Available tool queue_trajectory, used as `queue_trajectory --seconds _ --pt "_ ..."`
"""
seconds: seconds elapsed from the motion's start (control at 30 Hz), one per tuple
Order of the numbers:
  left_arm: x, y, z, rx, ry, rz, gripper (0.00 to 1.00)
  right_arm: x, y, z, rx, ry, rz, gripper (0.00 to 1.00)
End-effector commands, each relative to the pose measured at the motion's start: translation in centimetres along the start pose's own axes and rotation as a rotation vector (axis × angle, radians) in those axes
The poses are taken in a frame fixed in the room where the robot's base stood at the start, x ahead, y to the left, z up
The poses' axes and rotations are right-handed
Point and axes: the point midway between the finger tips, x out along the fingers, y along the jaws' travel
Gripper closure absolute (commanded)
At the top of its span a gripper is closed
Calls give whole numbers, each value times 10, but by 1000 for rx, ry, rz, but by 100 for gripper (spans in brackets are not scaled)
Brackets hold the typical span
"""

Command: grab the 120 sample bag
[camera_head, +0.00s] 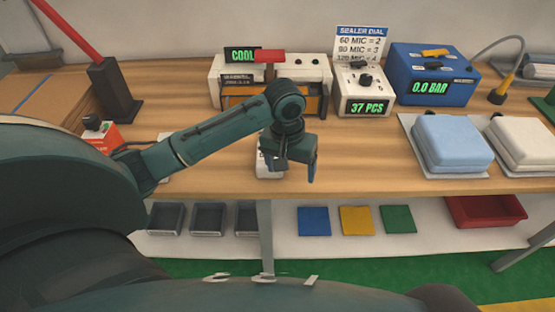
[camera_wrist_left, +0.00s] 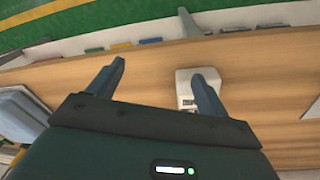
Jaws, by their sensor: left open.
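I cannot tell which thing is the 120 sample bag; no label with that name is readable. Flat blue (camera_head: 314,221), yellow (camera_head: 357,220) and green (camera_head: 398,219) squares lie on the white lower shelf. My left gripper (camera_head: 290,170) is open, above the wooden bench near its front edge. Its two fingers (camera_wrist_left: 160,72) are apart with nothing between them in the left wrist view. A small white device (camera_head: 268,168) stands on the bench by the gripper, partly hidden by it. The device also shows near one finger in the left wrist view (camera_wrist_left: 186,93). My right gripper is not in view.
A sealer (camera_head: 228,68) reading "COOL", a counter (camera_head: 366,107) reading "37 PCS" and a blue box (camera_head: 430,88) reading "0.0 BAR" line the back. Blue (camera_head: 450,143) and white (camera_head: 524,142) padded blocks stand right. Dark bins (camera_head: 207,219) and a red tray (camera_head: 486,210) share the shelf.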

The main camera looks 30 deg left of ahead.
Motion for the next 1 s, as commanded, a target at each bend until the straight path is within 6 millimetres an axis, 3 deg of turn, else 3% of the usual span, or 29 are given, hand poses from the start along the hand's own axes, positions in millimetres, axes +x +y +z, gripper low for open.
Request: queue_trajectory --seconds 0.03,0.1,0.2,0.4,0.8,1.0 --pt "-15 -14 -17 -63 -2 -28 17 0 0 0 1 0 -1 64" --pt "-34 -31 -34 -155 -16 -54 12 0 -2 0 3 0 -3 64" --pt "-59 -50 -51 -276 -31 -75 11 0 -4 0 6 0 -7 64" --pt "-80 -69 -64 -395 -46 -85 11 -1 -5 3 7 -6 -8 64" --pt "-16 -74 -61 -400 -48 -84 11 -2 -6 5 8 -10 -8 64" --pt "-2 -75 -60 -399 -47 -84 11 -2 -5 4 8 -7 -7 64"
